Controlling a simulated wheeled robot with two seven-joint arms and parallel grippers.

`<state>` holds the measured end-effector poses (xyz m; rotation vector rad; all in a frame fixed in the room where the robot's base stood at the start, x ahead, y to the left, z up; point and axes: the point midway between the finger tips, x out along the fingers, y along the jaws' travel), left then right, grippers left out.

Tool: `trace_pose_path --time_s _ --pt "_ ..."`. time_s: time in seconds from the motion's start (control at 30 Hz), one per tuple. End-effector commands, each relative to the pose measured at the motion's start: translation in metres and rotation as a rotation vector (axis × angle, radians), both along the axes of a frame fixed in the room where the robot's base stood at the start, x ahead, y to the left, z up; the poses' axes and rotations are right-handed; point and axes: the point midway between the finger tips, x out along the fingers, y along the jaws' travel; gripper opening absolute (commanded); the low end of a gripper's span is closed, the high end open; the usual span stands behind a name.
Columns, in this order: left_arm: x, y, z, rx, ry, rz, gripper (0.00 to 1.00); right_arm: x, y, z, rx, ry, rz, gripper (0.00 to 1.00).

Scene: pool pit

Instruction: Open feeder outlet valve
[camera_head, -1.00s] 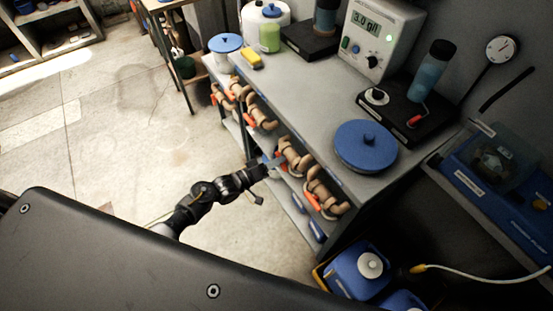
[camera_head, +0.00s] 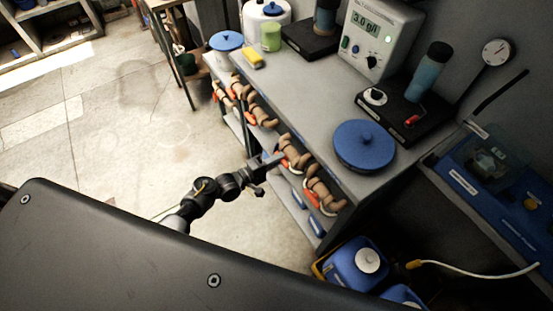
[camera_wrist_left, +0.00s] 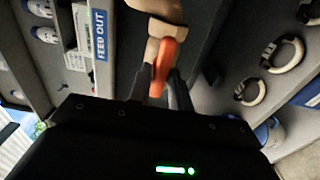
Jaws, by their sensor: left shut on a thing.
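The feeder outlet valve has an orange lever (camera_wrist_left: 163,62) on a tan pipe body (camera_wrist_left: 157,8), close in front of the left wrist camera. A blue label reading "FEED OUT" (camera_wrist_left: 99,35) is beside it. My left gripper (camera_wrist_left: 158,88) is shut on this lever, with a dark finger on each side of it. In the head view my left gripper (camera_head: 274,160) reaches the row of tan valves under the bench top. The fingers and lever are small and partly hidden there. My right gripper is not in view.
More tan valves with orange levers (camera_head: 263,112) line the bench front. The grey bench top (camera_head: 300,100) holds a blue round lid (camera_head: 364,146) and a meter (camera_head: 377,35). Blue canisters (camera_head: 356,268) stand on the floor at the lower right. Floor left of my arm is clear.

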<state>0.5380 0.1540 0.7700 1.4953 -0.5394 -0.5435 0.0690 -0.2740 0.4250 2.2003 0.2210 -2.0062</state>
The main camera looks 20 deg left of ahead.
Motion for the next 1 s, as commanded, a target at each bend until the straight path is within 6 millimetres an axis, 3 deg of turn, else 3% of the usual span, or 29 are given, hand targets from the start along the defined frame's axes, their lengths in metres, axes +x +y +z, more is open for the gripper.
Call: trace_pose_path --time_s 0.43,0.47,0.57,0.87,1.0 --pt "0.0 0.0 0.0 -0.007 0.006 0.001 0.0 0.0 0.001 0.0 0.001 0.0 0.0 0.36" --pt "0.0 0.0 0.0 -0.007 0.006 0.001 0.22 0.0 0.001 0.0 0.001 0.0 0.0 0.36" --pt "0.0 0.0 0.0 -0.006 0.005 0.001 0.35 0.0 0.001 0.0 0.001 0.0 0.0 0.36" --pt "-0.001 0.001 0.0 -0.006 0.005 0.001 0.36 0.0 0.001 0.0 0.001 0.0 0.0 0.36" --pt "-0.011 0.009 -0.001 -0.005 0.007 0.0 0.36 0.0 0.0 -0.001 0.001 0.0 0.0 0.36"
